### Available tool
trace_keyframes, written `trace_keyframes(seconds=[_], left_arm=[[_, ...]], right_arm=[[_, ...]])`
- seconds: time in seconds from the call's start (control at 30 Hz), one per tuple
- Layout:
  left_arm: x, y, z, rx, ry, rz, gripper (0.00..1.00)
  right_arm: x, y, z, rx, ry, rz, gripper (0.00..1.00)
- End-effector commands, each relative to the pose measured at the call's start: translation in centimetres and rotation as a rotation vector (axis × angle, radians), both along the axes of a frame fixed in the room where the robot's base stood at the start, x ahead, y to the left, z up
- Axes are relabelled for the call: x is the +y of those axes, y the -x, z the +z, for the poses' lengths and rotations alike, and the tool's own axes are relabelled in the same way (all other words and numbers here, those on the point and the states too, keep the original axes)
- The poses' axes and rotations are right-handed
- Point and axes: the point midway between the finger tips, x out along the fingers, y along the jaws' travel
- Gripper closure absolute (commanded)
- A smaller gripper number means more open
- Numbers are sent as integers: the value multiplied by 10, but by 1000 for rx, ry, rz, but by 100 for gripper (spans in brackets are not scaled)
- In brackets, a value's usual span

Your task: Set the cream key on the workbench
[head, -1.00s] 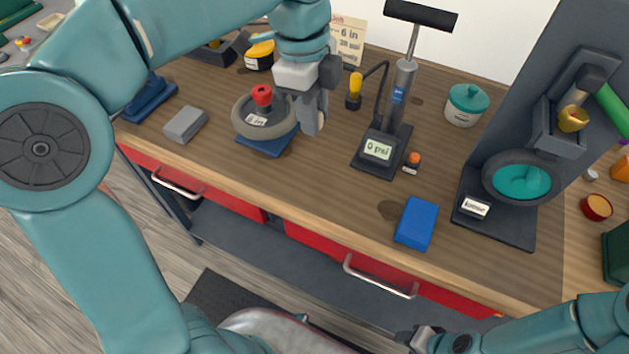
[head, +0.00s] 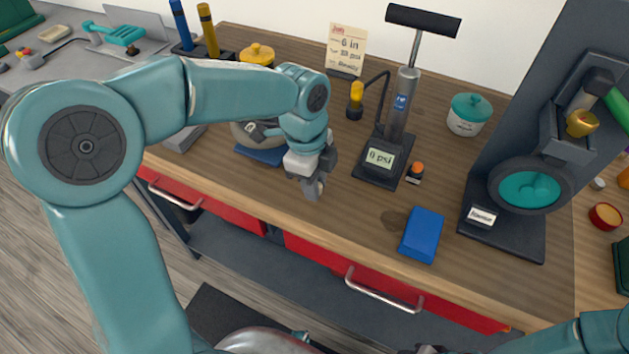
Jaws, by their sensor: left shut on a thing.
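My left gripper (head: 314,190) is shut and points down over the front middle of the wooden workbench (head: 355,218). A small cream bit, taken to be the cream key (head: 321,187), shows at its fingertips; most of it is hidden by the fingers. I cannot tell whether it touches the wood. My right gripper (head: 430,349) barely shows at the bottom edge, and its jaws cannot be made out.
A small wheel on a blue stand (head: 262,156) is partly behind my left arm. A pump (head: 401,105) with a gauge, a blue block (head: 421,235) and a teal-lidded jar (head: 468,114) stand to the right.

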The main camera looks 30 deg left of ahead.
Motion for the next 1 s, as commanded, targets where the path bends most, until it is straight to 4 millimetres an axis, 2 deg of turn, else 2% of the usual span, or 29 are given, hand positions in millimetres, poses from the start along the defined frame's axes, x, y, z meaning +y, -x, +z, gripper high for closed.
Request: trace_keyframes(seconds=[0.23,0.27,0.3,0.33,0.57,0.7,0.77,1.0], left_arm=[[0,0,-4,0,0,0,100],[0,0,-3,0,0,0,68],[0,0,-3,0,0,0,55],[0,0,-3,0,0,0,52],[0,0,-2,0,0,0,52],[1,0,6,-2,0,1,52],[2,-1,16,-5,0,2,52],[8,-1,72,-6,0,0,52]], right_arm=[[0,0,-4,0,0,0,57],[0,0,-2,0,0,0,57],[0,0,-2,0,0,0,57],[0,0,-2,0,0,0,57],[0,0,-2,0,0,0,57],[0,0,2,0,0,0,57],[0,0,3,0,0,0,57],[0,0,11,0,0,0,57]])
